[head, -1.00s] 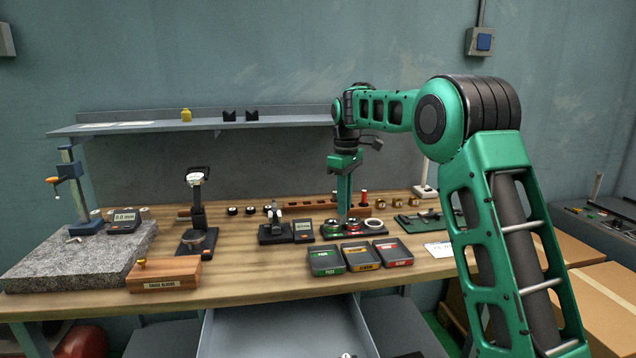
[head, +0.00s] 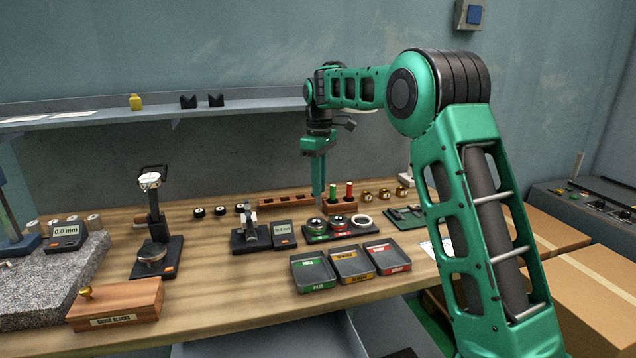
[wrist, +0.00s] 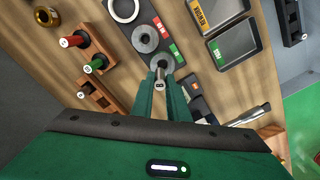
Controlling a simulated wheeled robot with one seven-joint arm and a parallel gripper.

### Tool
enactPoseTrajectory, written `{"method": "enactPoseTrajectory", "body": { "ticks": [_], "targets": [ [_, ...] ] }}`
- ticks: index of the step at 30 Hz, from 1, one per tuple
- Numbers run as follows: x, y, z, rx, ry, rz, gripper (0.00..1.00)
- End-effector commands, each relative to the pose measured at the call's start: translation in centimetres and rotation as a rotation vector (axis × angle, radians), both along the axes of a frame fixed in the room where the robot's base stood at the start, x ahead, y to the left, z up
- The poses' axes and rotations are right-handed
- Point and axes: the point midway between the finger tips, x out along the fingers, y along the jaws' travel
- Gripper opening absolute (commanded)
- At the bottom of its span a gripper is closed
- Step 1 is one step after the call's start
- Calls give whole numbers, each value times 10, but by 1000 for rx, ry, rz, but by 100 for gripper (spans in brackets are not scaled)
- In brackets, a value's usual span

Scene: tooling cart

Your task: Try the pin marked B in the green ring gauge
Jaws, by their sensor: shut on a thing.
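My gripper (head: 318,203) points down just over the green ring gauge (head: 315,226), at the left end of a dark ring stand. In the wrist view my gripper (wrist: 160,82) is shut on a pin (wrist: 159,85). The pin's pale end shows a dark mark, too small to read surely. The green ring gauge (wrist: 166,62) lies right at the fingertips there, beside a green label. The fingers hide the pin's lower end, so I cannot tell whether it is in the bore. The red ring gauge (head: 337,221) sits beside it.
A pale ring (head: 362,221) is at the stand's right end. Green and red pins stand upright in a wooden rack (head: 342,205) behind. Trays (head: 313,272) labelled in green, orange and red lie in front. A digital display (head: 284,234) stands close on the left.

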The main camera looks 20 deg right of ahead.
Motion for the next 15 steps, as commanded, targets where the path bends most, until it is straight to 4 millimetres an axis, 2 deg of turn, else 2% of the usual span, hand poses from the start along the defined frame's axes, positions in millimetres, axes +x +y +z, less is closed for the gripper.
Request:
{"method": "enactPoseTrajectory", "body": {
  "ticks": [6,15],
  "targets": [
    [0,10,-19,1,1,11,0],
    [0,12,-42,0,0,14,0]
  ]
}}
